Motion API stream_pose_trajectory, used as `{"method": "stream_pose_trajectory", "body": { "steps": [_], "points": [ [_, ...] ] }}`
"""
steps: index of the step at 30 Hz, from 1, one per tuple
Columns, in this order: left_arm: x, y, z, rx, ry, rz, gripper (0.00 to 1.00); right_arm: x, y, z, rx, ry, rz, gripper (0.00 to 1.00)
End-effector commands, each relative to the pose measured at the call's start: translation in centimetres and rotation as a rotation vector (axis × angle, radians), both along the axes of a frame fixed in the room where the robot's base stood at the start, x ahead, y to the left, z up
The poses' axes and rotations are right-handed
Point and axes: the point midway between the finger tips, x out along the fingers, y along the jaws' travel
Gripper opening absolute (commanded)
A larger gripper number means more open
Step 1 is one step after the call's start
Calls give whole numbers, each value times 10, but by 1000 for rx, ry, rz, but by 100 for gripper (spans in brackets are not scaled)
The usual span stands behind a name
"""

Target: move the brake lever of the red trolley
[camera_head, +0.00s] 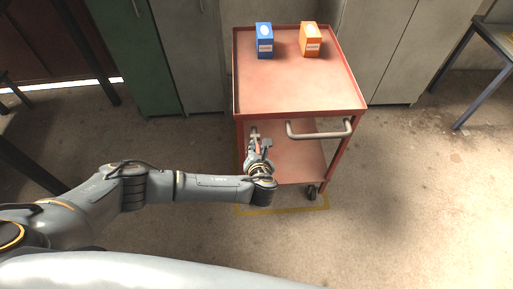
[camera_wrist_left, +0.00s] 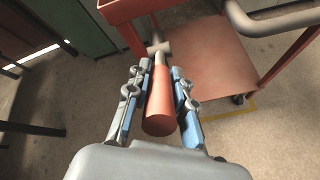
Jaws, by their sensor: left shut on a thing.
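The red trolley (camera_head: 300,85) stands ahead of me with a push handle (camera_head: 320,134) on its near side. Its brake lever (camera_wrist_left: 160,100) has a red grip on a grey metal stem and shows in the left wrist view, pointing toward the camera. My left gripper (camera_wrist_left: 155,85) is shut on the lever's red grip, with one blue-padded finger on each side. In the head view the left gripper (camera_head: 260,148) is at the trolley's near left post, below the top tray, and hides most of the lever. My right gripper is in neither view.
A blue box (camera_head: 264,41) and an orange box (camera_head: 310,40) stand on the trolley's top tray. Cabinets (camera_head: 140,55) are behind it. A yellow floor line (camera_head: 285,210) runs around the trolley's base. Open floor (camera_head: 410,190) lies to the right.

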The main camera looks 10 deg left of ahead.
Motion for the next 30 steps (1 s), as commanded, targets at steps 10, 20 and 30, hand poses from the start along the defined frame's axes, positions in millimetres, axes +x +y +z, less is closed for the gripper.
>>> {"method": "stream_pose_trajectory", "body": {
  "steps": [10, 20, 30],
  "points": [
    [-2, -1, -2, 1, 4, -3, 31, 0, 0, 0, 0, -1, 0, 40],
    [-1, 0, -1, 1, 2, -2, 47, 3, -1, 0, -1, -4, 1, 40],
    [-32, -10, 15, -3, 5, -5, 47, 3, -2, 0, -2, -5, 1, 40]
  ]
}}
